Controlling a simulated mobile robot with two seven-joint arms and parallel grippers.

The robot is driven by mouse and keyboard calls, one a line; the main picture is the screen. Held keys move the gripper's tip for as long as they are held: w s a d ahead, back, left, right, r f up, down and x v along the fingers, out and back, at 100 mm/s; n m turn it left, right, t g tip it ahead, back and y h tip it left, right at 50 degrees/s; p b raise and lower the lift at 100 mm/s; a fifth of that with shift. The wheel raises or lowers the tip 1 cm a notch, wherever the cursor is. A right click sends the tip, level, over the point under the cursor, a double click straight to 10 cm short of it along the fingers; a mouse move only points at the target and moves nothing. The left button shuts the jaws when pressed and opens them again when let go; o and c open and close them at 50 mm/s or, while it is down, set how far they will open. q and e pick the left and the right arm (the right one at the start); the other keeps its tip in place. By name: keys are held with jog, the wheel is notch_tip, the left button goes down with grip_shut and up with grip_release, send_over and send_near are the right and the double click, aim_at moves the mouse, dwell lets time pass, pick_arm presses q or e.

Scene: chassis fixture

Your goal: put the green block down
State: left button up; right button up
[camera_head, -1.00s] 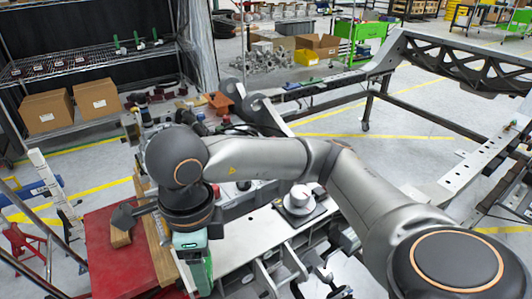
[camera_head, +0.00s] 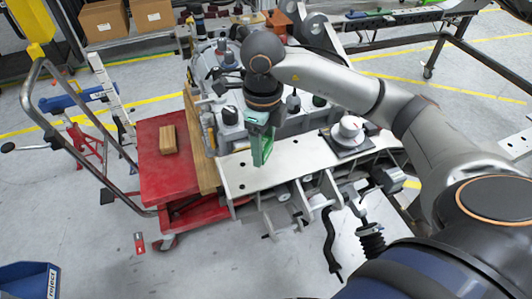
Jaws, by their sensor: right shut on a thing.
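My right gripper (camera_head: 261,142) reaches in from the right and points down over the white metal plate (camera_head: 240,179). It is shut on the green block (camera_head: 263,152), which is tall and narrow in this view. The block's lower end is close to the plate; I cannot tell whether it touches. The gripper's wrist partly hides the block's top and the fingers. My left gripper is not in view.
A red cart (camera_head: 155,185) with a wooden block (camera_head: 168,139) stands left of the plate. A grey machine assembly (camera_head: 215,68) is behind. A white round part (camera_head: 350,128) sits on a dark base to the right. A blue bin (camera_head: 25,280) labelled reject is lower left.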

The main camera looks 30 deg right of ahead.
aim_at(265, 138)
jog(key=shift+w+d+f, duration=0.35)
jog(key=shift+f, duration=0.3)
jog(key=f, duration=0.3)
jog(key=shift+w+d, duration=0.25)
jog(key=shift+d, duration=0.05)
jog(key=shift+f+p, duration=0.3)
jog(key=shift+f, duration=0.15)
jog(key=shift+f, duration=0.15)
jog(key=o, duration=1.3)
notch_tip(265, 138, up, 12)
jog(key=shift+r, duration=0.2)
